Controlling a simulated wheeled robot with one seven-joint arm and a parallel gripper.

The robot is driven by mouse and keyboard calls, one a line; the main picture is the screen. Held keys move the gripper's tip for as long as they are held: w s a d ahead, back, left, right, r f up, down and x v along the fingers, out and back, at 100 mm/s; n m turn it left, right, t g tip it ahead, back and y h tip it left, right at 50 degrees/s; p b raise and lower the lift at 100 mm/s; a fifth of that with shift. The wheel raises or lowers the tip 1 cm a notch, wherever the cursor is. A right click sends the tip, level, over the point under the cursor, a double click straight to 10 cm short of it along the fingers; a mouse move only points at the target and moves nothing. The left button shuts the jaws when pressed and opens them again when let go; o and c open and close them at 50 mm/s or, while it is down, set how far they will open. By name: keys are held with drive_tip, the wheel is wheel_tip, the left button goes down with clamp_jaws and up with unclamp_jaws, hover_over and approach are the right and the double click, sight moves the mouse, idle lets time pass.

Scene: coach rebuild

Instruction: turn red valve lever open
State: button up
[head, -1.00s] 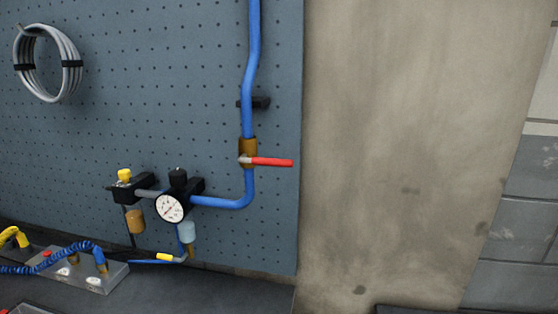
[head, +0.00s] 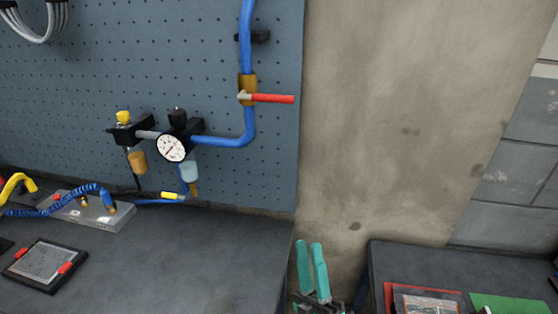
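The red valve lever (head: 272,99) points right, roughly horizontal, from a brass valve body (head: 247,89) on a vertical blue pipe. It lies across the pipe, and its tip reaches near the right edge of the pegboard. My gripper (head: 311,248) is at the bottom of the head view, with two teal fingers pointing up. A narrow gap shows between the fingers, and nothing is visible in it. The gripper appears well below the lever in the picture and does not touch it. Its lower part is cut off by the frame edge.
A pressure gauge (head: 171,148) and filter fittings sit left of the valve. A dark bench (head: 190,260) holds a clear block and a framed pad (head: 45,264). Another dark surface (head: 450,268) stands at right with red and green items. Bare wall is right of the lever.

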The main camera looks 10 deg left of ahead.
drive_tip(key=w+r+n+g+y, duration=0.4)
drive_tip(key=r+n+g+y, duration=0.3)
drive_tip(key=n+g, duration=0.3)
drive_tip(key=w+r+n+g+y, duration=0.4)
drive_tip(key=r+n+g+y, duration=0.3)
drive_tip(key=n, duration=0.5)
drive_tip(key=n+g+h, duration=0.5)
drive_tip(key=n+g, duration=0.2)
drive_tip(key=n, duration=0.3)
approach(279, 98)
drive_tip(key=x, duration=1)
drive_tip(key=shift+w+a+f, duration=0.1)
drive_tip(key=shift+w+f, duration=0.05)
drive_tip(key=shift+w, duration=0.2)
clamp_jaws()
